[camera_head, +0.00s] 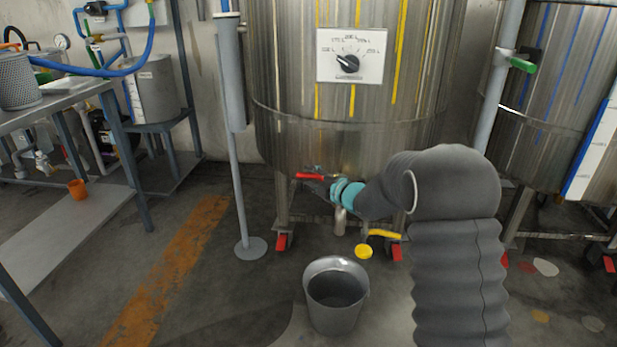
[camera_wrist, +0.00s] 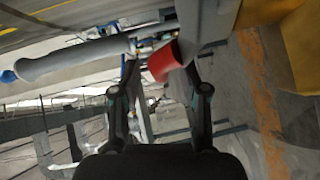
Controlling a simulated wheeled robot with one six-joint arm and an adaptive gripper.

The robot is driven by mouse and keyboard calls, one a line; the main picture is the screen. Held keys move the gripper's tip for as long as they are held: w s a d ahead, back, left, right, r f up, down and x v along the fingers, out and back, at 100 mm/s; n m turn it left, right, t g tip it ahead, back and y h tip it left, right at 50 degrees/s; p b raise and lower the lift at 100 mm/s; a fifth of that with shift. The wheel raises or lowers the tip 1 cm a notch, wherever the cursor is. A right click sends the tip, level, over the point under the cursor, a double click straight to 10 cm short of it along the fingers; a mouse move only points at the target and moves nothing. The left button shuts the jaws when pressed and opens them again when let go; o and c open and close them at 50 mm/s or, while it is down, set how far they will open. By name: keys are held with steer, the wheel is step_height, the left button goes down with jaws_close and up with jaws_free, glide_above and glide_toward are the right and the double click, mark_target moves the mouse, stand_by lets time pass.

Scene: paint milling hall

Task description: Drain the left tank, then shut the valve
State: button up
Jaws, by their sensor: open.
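The left tank (camera_head: 285,110) is a steel vessel with yellow streaks, in the middle of the head view. A valve with a red handle (camera_head: 310,177) sits low on its front; the handle points left, about level. My gripper (camera_head: 324,184) is at this handle, partly hidden by my own wrist. In the wrist view the red handle (camera_wrist: 163,62) shows between the fingertips of my open gripper (camera_wrist: 160,68); whether they touch it I cannot tell. A grey bucket (camera_head: 337,319) stands on the floor in front, below the outlet pipe (camera_head: 340,221). No stream shows.
A second tank (camera_head: 557,90) with blue streaks and a green handle (camera_head: 522,65) stands at right. A grey post (camera_head: 237,190) rises left of the valve. A metal bench (camera_head: 85,215) with an orange cup (camera_head: 77,189) is at far left. The floor between bench and post is clear.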

steer(key=shift+x, duration=0.8)
jaws_close()
steer(key=shift+s+a, duration=0.1)
steer(key=shift+a, duration=0.05)
